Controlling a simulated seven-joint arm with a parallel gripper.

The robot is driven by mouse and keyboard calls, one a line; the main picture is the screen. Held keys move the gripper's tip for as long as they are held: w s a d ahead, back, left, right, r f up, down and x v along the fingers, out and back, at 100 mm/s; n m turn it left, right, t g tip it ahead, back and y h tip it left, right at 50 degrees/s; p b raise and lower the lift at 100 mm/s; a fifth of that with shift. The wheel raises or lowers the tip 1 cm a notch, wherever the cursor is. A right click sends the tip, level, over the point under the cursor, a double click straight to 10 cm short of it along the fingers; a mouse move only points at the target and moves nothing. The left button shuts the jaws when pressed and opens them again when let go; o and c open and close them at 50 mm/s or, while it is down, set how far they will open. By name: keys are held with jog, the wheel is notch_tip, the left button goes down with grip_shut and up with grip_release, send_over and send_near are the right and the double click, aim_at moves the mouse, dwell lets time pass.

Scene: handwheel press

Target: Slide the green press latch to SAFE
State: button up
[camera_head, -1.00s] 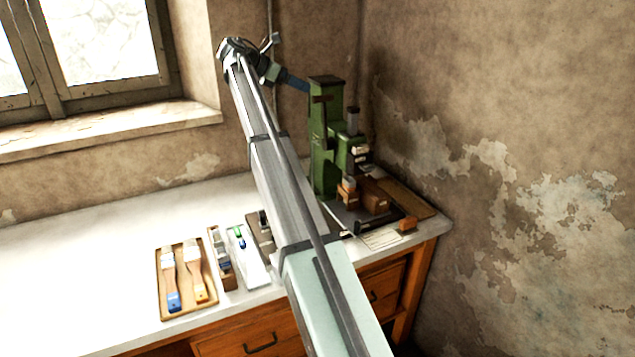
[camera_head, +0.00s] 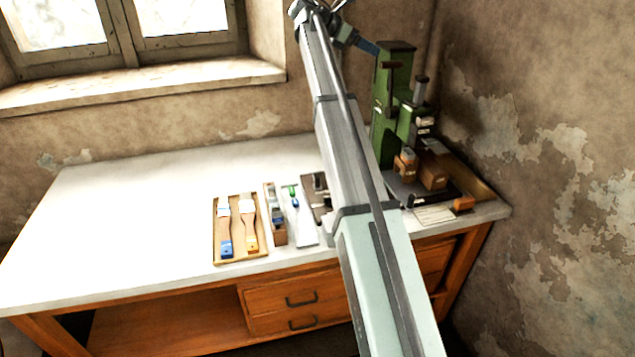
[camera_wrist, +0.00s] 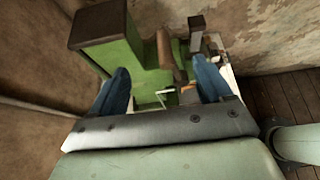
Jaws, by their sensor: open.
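The green press (camera_head: 390,112) stands upright at the right end of the bench, against the wall corner. In the wrist view its green body (camera_wrist: 118,58) with a dark brown cap fills the upper left. My gripper (camera_wrist: 163,82) is open, with its two blue fingers apart and no object visibly held between them. In the head view a blue finger (camera_head: 367,46) shows just left of the press's top; I cannot tell whether it touches. The green latch cannot be told apart from the press body, and no SAFE marking is readable.
A tray with two brushes (camera_head: 220,254), a narrow wooden holder (camera_head: 280,238) and a white sheet (camera_head: 307,237) lie left of my arm. Wooden blocks (camera_head: 433,178) sit at the press's base, with a paper card (camera_head: 434,215) in front. The bench's left part (camera_head: 130,210) is clear.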

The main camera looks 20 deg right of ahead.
notch_tip(320, 180, down, 10)
jog(key=d, duration=0.1)
jog(key=m+y, duration=1.2)
send_over(318, 178)
jog(key=f, duration=2.2)
jog(key=shift+w+d+f, duration=0.1)
jog(key=shift+d+f, duration=0.05)
jog(key=shift+d, duration=0.1)
jog(key=shift+a+m, duration=0.25)
jog(key=shift+m, duration=0.65)
jog(key=m, duration=0.4)
notch_tip(318, 178, down, 10)
jog(key=shift+r, duration=0.1)
